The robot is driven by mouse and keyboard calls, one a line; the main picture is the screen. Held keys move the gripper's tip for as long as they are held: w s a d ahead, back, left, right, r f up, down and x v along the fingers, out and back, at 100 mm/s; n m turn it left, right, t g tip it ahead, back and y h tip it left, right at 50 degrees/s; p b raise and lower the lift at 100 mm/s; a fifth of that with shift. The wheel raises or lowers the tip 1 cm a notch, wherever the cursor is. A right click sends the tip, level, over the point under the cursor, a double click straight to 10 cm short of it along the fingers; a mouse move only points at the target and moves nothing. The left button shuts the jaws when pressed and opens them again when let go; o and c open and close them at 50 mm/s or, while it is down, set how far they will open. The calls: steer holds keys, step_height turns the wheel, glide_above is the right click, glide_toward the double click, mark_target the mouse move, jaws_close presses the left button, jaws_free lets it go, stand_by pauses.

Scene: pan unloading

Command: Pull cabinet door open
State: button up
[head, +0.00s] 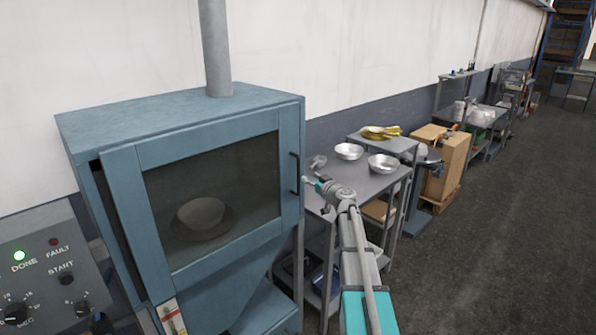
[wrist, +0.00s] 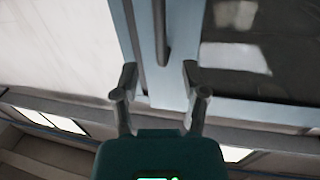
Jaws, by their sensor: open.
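The blue cabinet door (head: 128,200) has a dark window and looks shut along its right side, where its dark bar handle (head: 295,173) is fixed. A dark gap shows along its left edge. My gripper (head: 307,184) is just right of the handle's lower part. In the wrist view, my gripper (wrist: 160,68) is open and empty, one finger on each side of the line of the handle (wrist: 162,30). The handle's near end shows about level with the fingertips, and neither finger visibly touches it. The exact depth between them is unclear.
A bowl (head: 201,213) shows behind the window. A control panel (head: 45,270) with a lit green DONE light stands at the left. A grey table (head: 365,185) with metal bowls is close on the right of the cabinet. Open floor (head: 480,260) lies at the right.

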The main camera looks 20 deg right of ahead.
steer(key=w+a, duration=0.1)
steer(key=w, duration=0.7)
steer(key=shift+w+a, duration=0.2)
jaws_close()
